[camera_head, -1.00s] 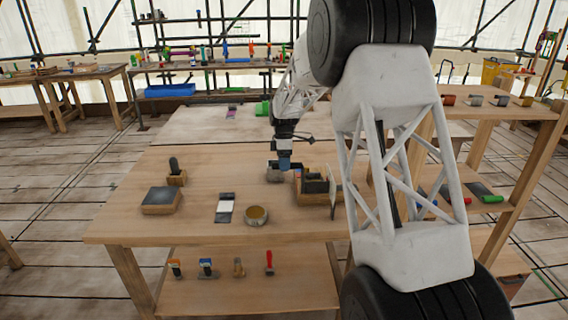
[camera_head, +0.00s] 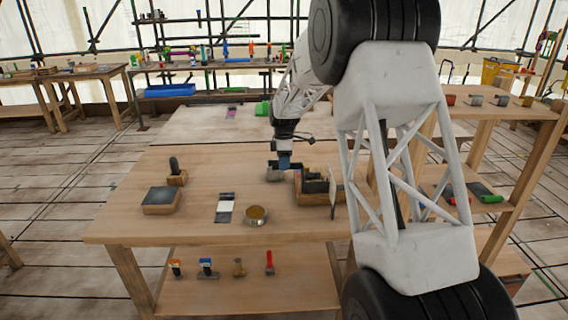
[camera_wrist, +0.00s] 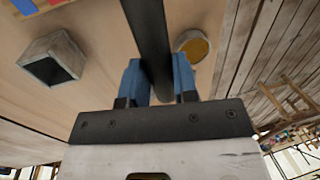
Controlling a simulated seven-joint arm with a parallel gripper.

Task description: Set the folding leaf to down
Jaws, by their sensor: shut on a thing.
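My gripper (camera_head: 285,163) is over the right part of the near wooden table, low above its top. In the wrist view its blue fingers (camera_wrist: 158,82) are shut on a dark bar (camera_wrist: 148,30) that runs away between them. In the head view only short dark ends show beside the fingers. A pale wooden tabletop (camera_head: 225,126) adjoins the table's far edge and looks level; I cannot tell whether it is the folding leaf. I cannot identify the leaf with certainty in either view.
Right beside the gripper are a small grey block (camera_head: 275,175) and a wooden box (camera_head: 318,198) with dark contents. The table's left front is clear.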

